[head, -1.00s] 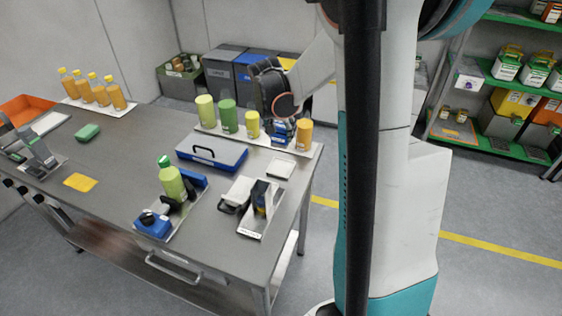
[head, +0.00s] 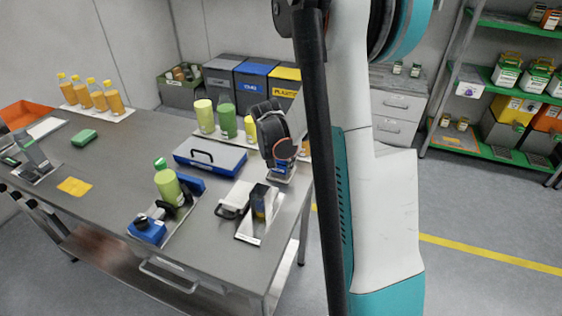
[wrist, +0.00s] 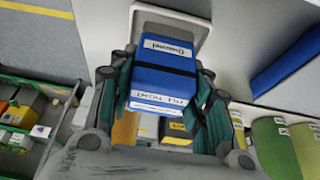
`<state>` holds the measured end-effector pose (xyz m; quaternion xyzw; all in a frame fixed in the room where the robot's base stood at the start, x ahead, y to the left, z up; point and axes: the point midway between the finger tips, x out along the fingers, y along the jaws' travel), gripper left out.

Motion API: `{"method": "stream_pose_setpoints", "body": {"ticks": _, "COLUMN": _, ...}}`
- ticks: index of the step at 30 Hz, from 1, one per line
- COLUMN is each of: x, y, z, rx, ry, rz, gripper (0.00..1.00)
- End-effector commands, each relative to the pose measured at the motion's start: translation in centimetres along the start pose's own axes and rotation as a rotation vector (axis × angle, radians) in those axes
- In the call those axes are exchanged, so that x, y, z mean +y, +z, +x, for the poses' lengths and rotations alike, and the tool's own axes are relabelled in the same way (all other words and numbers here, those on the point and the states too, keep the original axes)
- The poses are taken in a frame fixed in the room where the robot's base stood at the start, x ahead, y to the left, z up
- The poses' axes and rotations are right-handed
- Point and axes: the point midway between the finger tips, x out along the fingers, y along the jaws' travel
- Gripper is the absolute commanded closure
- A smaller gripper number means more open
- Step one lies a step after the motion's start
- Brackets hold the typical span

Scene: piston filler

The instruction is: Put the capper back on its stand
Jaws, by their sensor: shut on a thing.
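My gripper (head: 280,160) is shut on a blue block with white labels (head: 281,169). In the wrist view the block (wrist: 165,62) sits between the finger pads, with a dark band across it. I cannot tell whether this block is the capper. A pale square plate (wrist: 206,31) shows behind the block in the wrist view; whether they touch is unclear. I cannot tell whether that plate is the capper's stand.
A blue case (head: 210,158) lies left of my gripper. A white device with a black handle (head: 235,199) stands in front. A green bottle (head: 168,185) and a blue unit with a black knob (head: 147,230) are nearer the front edge. Several bottles stand behind, on a tray.

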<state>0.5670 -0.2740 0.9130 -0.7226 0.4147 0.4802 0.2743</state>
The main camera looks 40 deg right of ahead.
Motion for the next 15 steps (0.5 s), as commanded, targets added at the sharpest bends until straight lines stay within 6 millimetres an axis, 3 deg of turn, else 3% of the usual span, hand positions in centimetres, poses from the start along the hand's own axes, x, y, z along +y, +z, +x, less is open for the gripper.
{"method": "stream_pose_setpoints", "body": {"ticks": 5, "x": -0.01, "y": 0.10, "z": 0.27, "rx": 0.000, "ry": 0.000, "rz": 0.000, "gripper": 0.89}}
{"method": "stream_pose_setpoints", "body": {"ticks": 6, "x": -0.01, "y": 0.10, "z": 0.27, "rx": 0.000, "ry": 0.000, "rz": 0.000, "gripper": 0.51}}
{"method": "stream_pose_setpoints", "body": {"ticks": 8, "x": -0.01, "y": 0.08, "z": 0.21, "rx": 0.000, "ry": 0.000, "rz": 0.000, "gripper": 0.37}}
{"method": "stream_pose_setpoints", "body": {"ticks": 15, "x": -0.01, "y": 0.07, "z": 0.19, "rx": 0.000, "ry": 0.000, "rz": 0.000, "gripper": 0.35}}
